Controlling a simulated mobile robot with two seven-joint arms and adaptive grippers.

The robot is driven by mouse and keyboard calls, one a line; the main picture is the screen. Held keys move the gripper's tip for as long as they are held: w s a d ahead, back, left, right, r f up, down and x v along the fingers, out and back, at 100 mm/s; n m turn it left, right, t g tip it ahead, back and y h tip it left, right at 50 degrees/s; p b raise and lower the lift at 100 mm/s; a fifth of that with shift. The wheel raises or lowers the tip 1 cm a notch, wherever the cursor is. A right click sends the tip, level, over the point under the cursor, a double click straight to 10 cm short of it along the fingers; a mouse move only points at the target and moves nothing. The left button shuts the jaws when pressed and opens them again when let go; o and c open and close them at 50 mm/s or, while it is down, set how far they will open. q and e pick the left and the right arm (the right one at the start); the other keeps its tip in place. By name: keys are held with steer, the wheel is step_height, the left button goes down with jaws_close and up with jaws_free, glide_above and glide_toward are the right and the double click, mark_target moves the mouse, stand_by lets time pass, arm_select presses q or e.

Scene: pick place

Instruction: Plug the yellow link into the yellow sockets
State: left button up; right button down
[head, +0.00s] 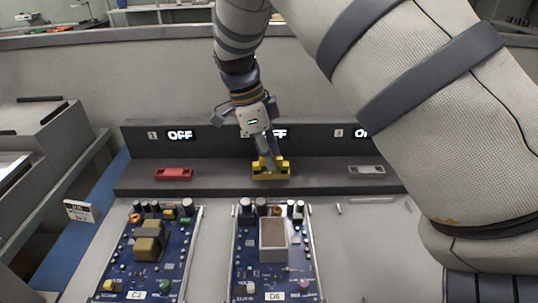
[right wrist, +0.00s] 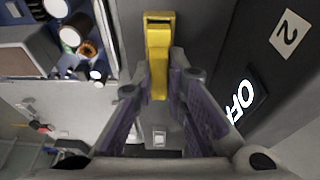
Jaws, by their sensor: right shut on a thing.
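My right gripper (head: 268,160) points down at the middle station of the dark ledge, in the head view. Its fingers are shut on the yellow link (head: 282,161). A yellow socket block (head: 271,175) sits on the ledge directly below, so the two yellow shapes overlap. I cannot tell whether the link is seated or just above the sockets. In the right wrist view the fingertips (right wrist: 161,80) close on both sides of a yellow piece (right wrist: 158,45); link and sockets are hard to separate there. My left gripper is not in view.
A red block (head: 173,174) and a grey block (head: 366,170) sit on the ledge (head: 215,178) to either side. The visible panel displays read OFF (head: 180,134). Two blue circuit boards, C3 (head: 120,262) and D6 (head: 245,262), lie in front. The bench right of D6 is mostly clear.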

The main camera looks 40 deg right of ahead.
steer(key=shift+f, duration=0.4)
stand_by(0.4)
steer(key=c, duration=0.9)
jaws_free()
steer(key=shift+r, duration=0.1)
steer(key=shift+r+p, duration=0.4)
steer(key=shift+r, duration=1.8)
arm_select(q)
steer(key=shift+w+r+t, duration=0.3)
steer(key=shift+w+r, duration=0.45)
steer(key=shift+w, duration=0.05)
arm_select(e)
steer(key=shift+r, duration=1.3)
